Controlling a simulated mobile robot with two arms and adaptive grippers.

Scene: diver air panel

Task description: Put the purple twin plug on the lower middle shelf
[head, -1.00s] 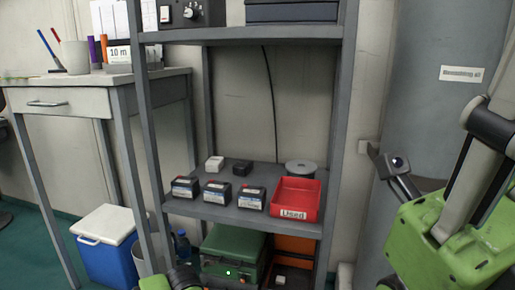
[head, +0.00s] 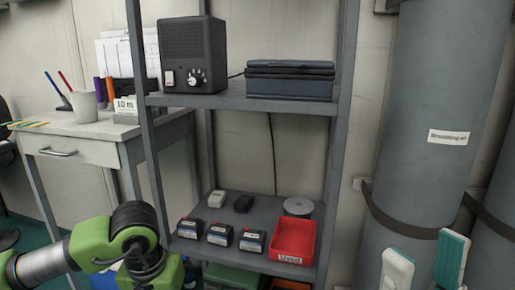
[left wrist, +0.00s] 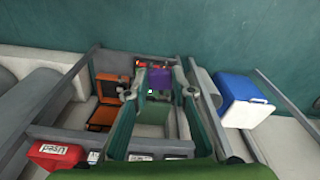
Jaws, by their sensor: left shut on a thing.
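The purple twin plug (left wrist: 159,78) is between the fingertips of my left gripper (left wrist: 160,80) in the left wrist view. That gripper is shut on it. In the head view only my left arm shows at the lower left; its gripper and the plug are hidden. The lower middle shelf (head: 268,212) holds things at its front and back, with a bare strip between. My right gripper (head: 425,266) is at the lower right of the head view, to the right of the shelf, its fingers apart and nothing between them.
On that shelf are several labelled black blocks (head: 220,235), a white plug (head: 217,198), a black plug (head: 243,203), a grey disc (head: 298,206) and a red "Used" tray (head: 279,240). Shelf posts (head: 333,160) bound it. An orange case (left wrist: 104,115) and blue cool box (left wrist: 236,100) are low down.

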